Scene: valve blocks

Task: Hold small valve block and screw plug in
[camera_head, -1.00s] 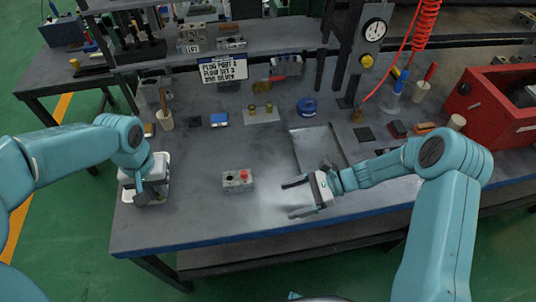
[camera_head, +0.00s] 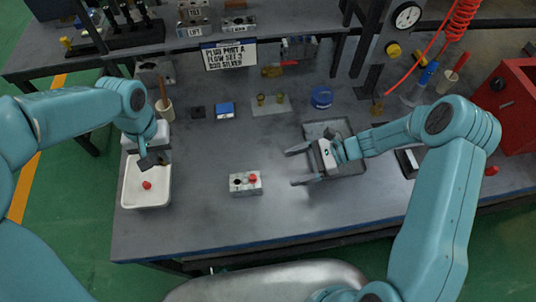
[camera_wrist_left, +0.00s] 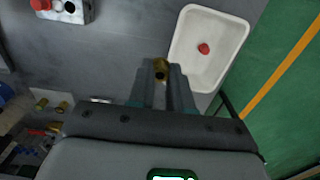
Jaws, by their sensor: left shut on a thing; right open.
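The small grey valve block (camera_head: 245,183) lies on the bench, front centre. It has a red cap on its right port and a dark open port on its left. Part of it shows in the left wrist view (camera_wrist_left: 66,10). My left gripper (camera_head: 150,160) is above the white tray (camera_head: 130,195). It is shut on a brass plug (camera_wrist_left: 160,67), which shows between the fingertips in the left wrist view. My right gripper (camera_head: 291,167) is open and empty, right of the block, its fingers pointing left and apart from it.
A red cap (camera_head: 147,185) lies in the white tray. Brass fittings stand on a small plate (camera_head: 271,106) behind the block. A blue tape roll (camera_head: 321,97) and a shallow grey tray (camera_head: 345,128) are at the back right. The bench around the block is clear.

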